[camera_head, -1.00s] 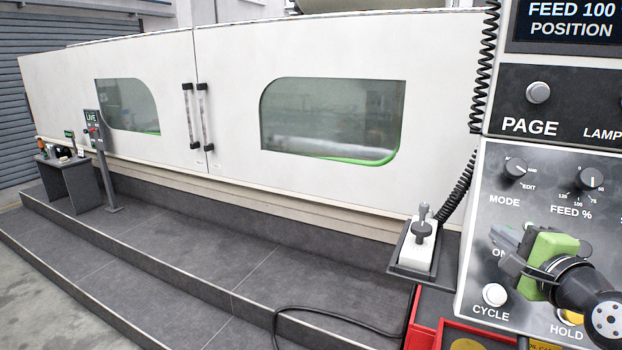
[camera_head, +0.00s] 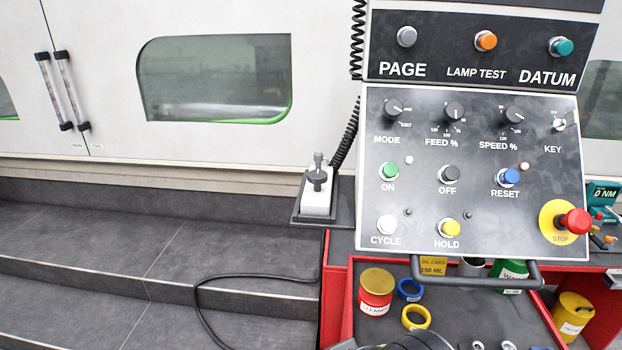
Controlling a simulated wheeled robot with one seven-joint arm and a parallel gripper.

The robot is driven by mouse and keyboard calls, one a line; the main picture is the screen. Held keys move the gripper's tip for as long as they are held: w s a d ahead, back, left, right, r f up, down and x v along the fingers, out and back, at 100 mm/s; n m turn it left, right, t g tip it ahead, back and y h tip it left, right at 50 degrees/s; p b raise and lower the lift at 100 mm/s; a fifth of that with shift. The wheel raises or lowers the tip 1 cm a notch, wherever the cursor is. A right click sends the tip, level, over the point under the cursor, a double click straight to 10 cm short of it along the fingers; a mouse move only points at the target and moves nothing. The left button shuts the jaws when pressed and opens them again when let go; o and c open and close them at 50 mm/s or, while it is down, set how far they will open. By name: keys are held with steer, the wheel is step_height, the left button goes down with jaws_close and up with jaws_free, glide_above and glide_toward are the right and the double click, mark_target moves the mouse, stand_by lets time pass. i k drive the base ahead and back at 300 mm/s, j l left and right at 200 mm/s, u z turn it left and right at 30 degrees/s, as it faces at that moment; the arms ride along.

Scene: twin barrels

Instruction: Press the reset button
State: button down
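The reset button (camera_head: 508,177) is a blue round cap on the grey control panel (camera_head: 430,200), above the label RESET. The white CYCLE button (camera_head: 387,224) and yellow HOLD button (camera_head: 450,228) are below. Nothing covers the reset button. My gripper is not in view, so its state is hidden.
A red emergency stop (camera_head: 574,221) on a yellow disc juts out at the panel's lower right. A dark handle bar (camera_head: 478,280) runs below the panel. Under it, a red cart (camera_head: 338,290) holds cans and tape rolls. A joystick box (camera_head: 317,196) stands left of the panel.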

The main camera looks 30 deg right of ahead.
mark_target(511, 176)
steer(key=k+z, duration=0.15)
steer(key=z, duration=0.25)
steer(key=k+z, duration=0.15)
steer(key=z, duration=0.25)
steer(key=k+z, duration=0.1)
steer(key=z, duration=0.3)
steer(key=k+l+z, duration=0.15)
steer(key=z, duration=0.25)
